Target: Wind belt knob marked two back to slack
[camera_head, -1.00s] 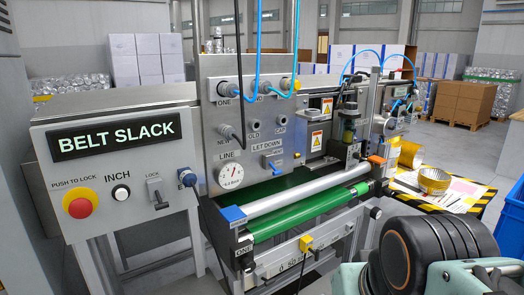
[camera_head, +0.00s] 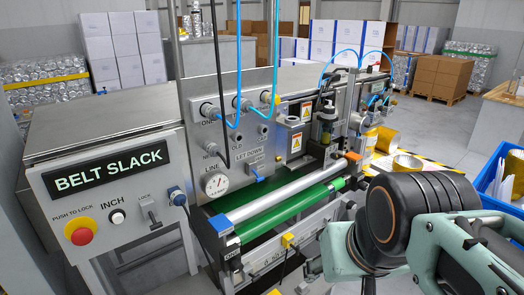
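The green belt (camera_head: 300,205) runs along the machine's front beside a silver roller (camera_head: 285,194). A blue end block (camera_head: 221,224) sits at its near end and an orange block (camera_head: 353,156) at its far end. Below the blue block is a label reading ONE (camera_head: 233,255). A small black part (camera_head: 365,183) shows by the belt's far end; I cannot tell whether it is a knob. I cannot read any belt knob marked two. The sign (camera_head: 106,171) reads BELT SLACK. My arm links fill the lower right; my gripper is out of view.
A red stop button (camera_head: 81,232), an INCH button (camera_head: 117,216) and a LOCK lever (camera_head: 151,214) are on the left panel. Blue hoses (camera_head: 239,80) hang before the upright panel. A blue crate (camera_head: 498,180) stands at the right. Grey floor shows beyond the machine.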

